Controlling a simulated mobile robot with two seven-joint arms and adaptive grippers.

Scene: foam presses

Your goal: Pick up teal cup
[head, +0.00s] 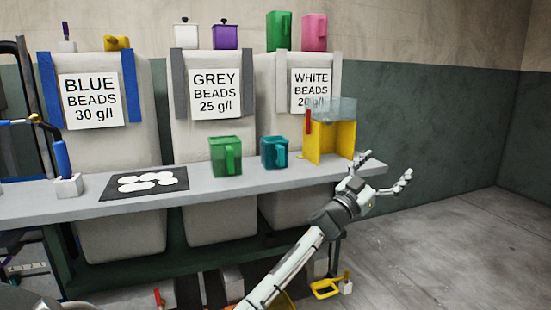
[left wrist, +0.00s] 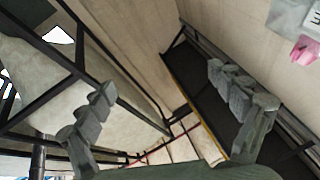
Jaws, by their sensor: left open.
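The teal cup (head: 272,152) stands upright on the grey shelf (head: 225,184), right of the green cup (head: 224,156). Its handle faces right. My left gripper (head: 386,165) is open and empty, near the right end of the shelf. It is to the right of the teal cup and well apart from it, with the yellow stand between them in the picture. In the left wrist view, the spread fingers of this gripper (left wrist: 158,85) show with nothing between them. The teal cup cannot be made out there. My right gripper is not in view.
A yellow stand (head: 344,140) with a clear tray (head: 335,110) stands right of the teal cup. A black mat (head: 112,190) with white pieces lies at left. Bead bins labelled blue, grey and white rise behind the shelf. Open floor (head: 450,240) is at right.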

